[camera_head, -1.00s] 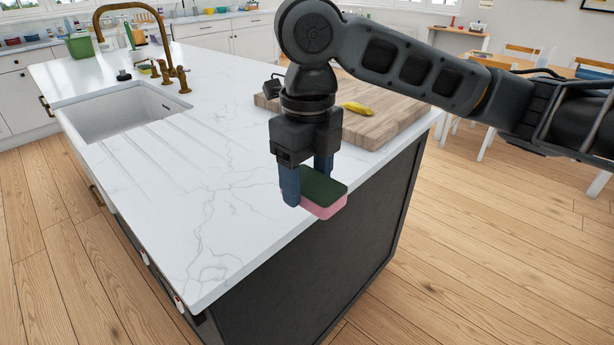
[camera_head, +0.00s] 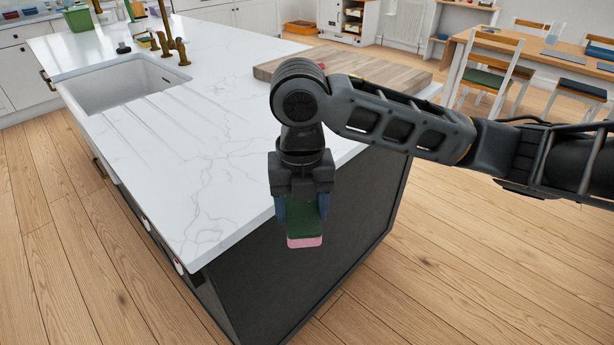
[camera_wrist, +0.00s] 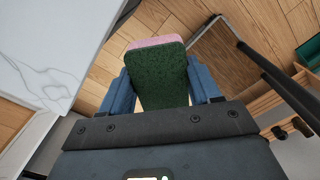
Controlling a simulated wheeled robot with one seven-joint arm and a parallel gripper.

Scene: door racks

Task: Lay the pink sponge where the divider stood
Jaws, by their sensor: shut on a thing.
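The pink sponge (camera_head: 305,241) has a dark green top layer. It is held between the blue fingers of my gripper (camera_head: 302,212), just off the near edge of the island. In the wrist view, the sponge (camera_wrist: 160,75) sits between both fingers of my gripper (camera_wrist: 160,92), its green face toward the camera and a pink strip at its far end. Wooden floor shows beyond it. No divider can be made out in these views.
The white marble worktop (camera_head: 200,190) with a sink (camera_head: 125,85) lies to the left. A wooden board (camera_head: 350,70) lies behind my arm. The island's dark end panel (camera_head: 330,240) is below. Chairs (camera_head: 490,75) and a table stand at the back right.

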